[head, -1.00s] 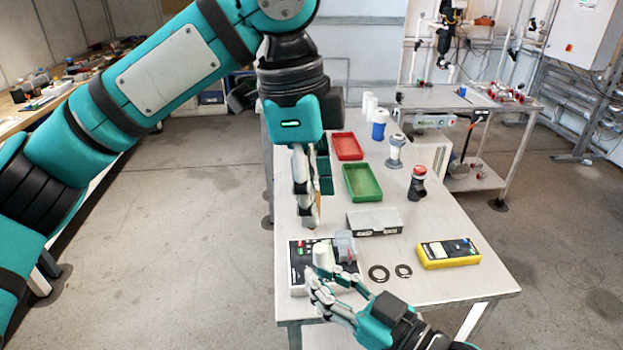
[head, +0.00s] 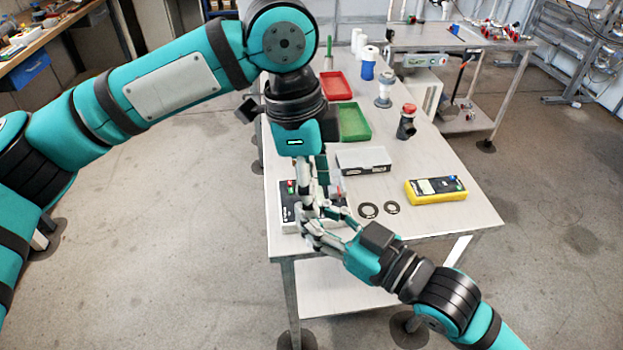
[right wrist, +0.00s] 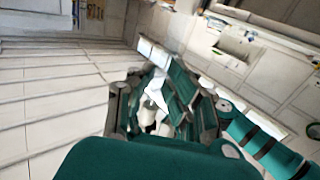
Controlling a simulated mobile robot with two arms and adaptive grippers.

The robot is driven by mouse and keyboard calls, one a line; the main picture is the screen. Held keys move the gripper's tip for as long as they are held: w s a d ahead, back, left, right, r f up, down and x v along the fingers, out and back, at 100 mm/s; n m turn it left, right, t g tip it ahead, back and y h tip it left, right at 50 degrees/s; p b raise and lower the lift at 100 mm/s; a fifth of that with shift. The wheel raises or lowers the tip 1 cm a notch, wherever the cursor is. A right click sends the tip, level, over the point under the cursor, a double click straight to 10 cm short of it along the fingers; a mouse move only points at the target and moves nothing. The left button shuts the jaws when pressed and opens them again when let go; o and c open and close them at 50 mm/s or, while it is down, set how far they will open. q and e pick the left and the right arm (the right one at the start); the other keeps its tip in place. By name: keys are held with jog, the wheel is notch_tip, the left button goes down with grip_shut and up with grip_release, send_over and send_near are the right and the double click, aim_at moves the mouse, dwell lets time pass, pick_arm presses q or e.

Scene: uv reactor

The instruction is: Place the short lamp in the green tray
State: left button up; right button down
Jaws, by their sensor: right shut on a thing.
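The green tray (head: 355,122) stands empty on the table, behind the grey-white box. My right gripper (head: 316,222) is shut on a small white piece, which appears to be the short lamp. This lamp (right wrist: 148,112) shows between the fingers in the right wrist view, partly hidden by them. My left gripper (head: 311,196) points down from above, close to the right fingertips. The two grippers overlap in the head view, so I cannot tell whether they touch or whether the left is open.
A black-and-white control box (head: 287,210) lies under the grippers. Two black rings (head: 369,210), a yellow meter (head: 436,190) and a grey-white box (head: 362,160) are nearby. The red tray (head: 336,86) and a red-capped dark fitting (head: 406,122) stand farther back.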

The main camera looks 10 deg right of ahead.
pick_arm(q)
grip_shut()
pick_arm(e)
jog(key=c, duration=1.2)
grip_release()
jog(key=shift+c, duration=0.2)
